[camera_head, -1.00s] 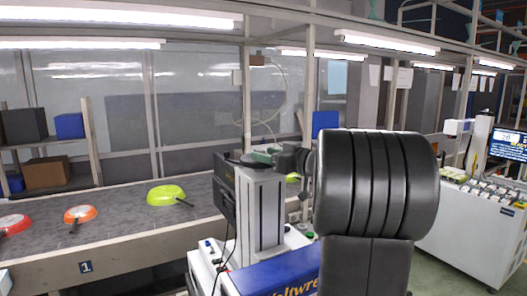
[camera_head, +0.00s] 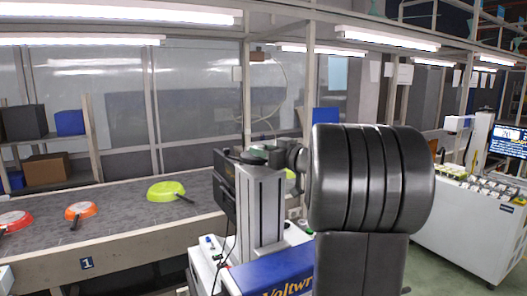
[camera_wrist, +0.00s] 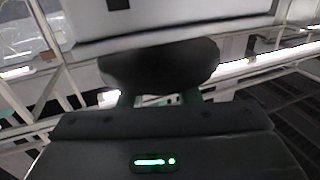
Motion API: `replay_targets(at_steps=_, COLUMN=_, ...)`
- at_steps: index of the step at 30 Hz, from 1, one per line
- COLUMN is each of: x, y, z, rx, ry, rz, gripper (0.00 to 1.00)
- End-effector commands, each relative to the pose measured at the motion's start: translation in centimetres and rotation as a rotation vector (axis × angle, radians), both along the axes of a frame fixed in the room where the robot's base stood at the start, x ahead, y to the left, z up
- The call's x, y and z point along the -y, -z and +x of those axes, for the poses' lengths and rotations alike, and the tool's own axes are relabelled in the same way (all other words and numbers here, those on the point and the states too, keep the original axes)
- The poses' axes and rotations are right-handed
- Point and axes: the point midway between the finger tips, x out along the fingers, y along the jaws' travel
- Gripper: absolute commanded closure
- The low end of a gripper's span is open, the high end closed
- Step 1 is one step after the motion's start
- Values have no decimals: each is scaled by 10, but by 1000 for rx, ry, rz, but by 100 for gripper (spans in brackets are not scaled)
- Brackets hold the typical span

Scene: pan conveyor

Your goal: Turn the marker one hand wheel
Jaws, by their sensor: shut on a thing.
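A dark, flat, round hand wheel (camera_head: 240,159) sits on top of a grey upright column left of my black arm. My gripper (camera_head: 262,154) is at its right side, shut on it. It is small and partly hidden by my wrist there. In the wrist view, a dark rounded shape, which seems to be the wheel's rim (camera_wrist: 160,62), lies across the space between the fingers of my gripper (camera_wrist: 162,98). I cannot tell how far the wheel is turned.
The grey conveyor (camera_head: 120,218) holds a red pan (camera_head: 14,219), an orange pan (camera_head: 81,210) and a green pan (camera_head: 165,190). A dark screen (camera_head: 224,188) is beside the column. A white cabinet (camera_head: 462,235) stands at right. Open floor shows between my arm and the cabinet.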

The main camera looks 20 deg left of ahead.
Motion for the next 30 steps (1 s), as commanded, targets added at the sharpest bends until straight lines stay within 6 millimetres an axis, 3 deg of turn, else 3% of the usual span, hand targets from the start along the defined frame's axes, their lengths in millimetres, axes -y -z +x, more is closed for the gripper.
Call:
replay_targets(at_steps=15, x=-3, y=-1, z=-5, rx=6, ry=297, rz=5, gripper=93)
replay_targets(at_steps=29, x=-2, y=-2, z=-5, rx=1, ry=334, rz=2, gripper=93)
replay_targets(at_steps=30, x=-2, y=-2, z=-5, rx=1, ry=334, rz=2, gripper=64)
